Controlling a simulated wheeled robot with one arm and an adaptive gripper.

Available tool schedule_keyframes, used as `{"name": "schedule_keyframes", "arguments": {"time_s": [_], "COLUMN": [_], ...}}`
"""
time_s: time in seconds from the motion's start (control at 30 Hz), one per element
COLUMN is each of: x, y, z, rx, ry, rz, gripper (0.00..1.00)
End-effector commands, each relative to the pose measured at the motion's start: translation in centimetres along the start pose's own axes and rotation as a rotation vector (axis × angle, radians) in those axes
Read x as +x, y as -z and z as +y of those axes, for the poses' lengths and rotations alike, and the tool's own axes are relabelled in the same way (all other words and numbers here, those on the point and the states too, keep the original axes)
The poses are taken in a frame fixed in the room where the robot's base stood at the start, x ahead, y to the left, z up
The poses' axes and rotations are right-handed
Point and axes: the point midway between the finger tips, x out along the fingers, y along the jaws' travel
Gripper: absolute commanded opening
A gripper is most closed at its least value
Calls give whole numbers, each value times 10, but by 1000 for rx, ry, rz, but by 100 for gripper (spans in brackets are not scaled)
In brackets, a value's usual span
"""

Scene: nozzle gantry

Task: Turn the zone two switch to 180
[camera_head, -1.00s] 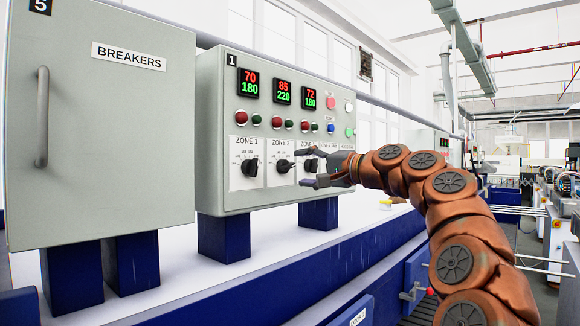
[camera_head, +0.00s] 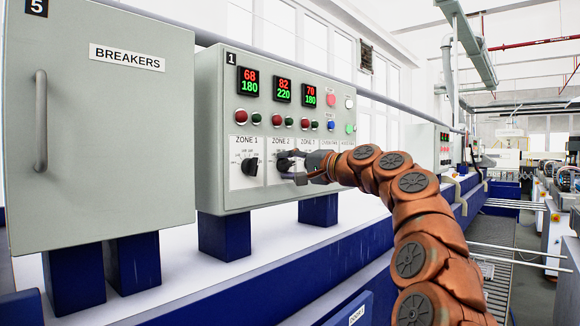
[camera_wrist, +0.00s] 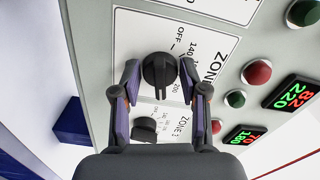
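The zone two switch is a dark round knob (camera_wrist: 158,78) on a white dial label, marked with values such as 140 and 200. My gripper (camera_wrist: 160,75) has its two purple-padded fingers on either side of this knob, with a gap visible on both sides. In the head view my gripper (camera_head: 291,164) is at the zone two switch (camera_head: 284,157) and partly hides it. The zone two display (camera_head: 283,90) reads 82 in red over 220 in green. The exact pointing of the knob is hard to tell.
The zone one switch (camera_head: 249,167) is to the left. Red and green buttons sit above the dials. A breakers cabinet (camera_head: 125,140) stands at the left.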

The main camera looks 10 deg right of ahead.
Motion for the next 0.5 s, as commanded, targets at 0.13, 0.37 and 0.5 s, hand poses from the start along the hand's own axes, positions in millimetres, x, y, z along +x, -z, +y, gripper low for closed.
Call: {"name": "schedule_keyframes", "arguments": {"time_s": [0.13,0.37,0.5], "x": [0,0,0], "y": [0,0,0], "z": [0,0,1], "rx": [0,0,-7], "ry": [0,-1,-1], "rz": [0,0,0], "gripper": [25,3,3]}}
